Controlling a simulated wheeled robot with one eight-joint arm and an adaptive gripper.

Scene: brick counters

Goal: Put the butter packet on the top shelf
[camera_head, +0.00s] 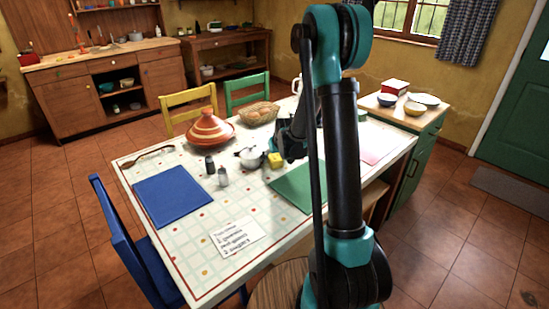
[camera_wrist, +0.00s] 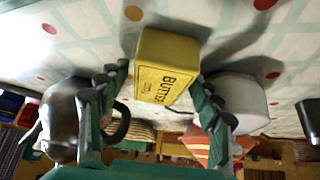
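The yellow butter packet (camera_head: 275,160) is at the middle of the table, beside a small white-and-grey pot. In the wrist view the packet (camera_wrist: 166,68) shows its "BUTTER" label between my two fingers. My gripper (camera_wrist: 160,76) has a finger along each side of the packet and looks shut on it; a slim gap at the left finger is hard to judge. I cannot tell whether the packet is lifted off the table. In the head view my gripper (camera_head: 282,153) is partly hidden by its own arm. A wall shelf (camera_head: 108,9) with small items shows at the upper left.
A tagine (camera_head: 211,131), a bread basket (camera_head: 259,113) and dark and grey shakers (camera_head: 210,165) stand near on the table. A side cabinet (camera_head: 425,135) with bowls is at the right. A blue chair (camera_head: 125,235) stands at the left edge. Floor is free at the left.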

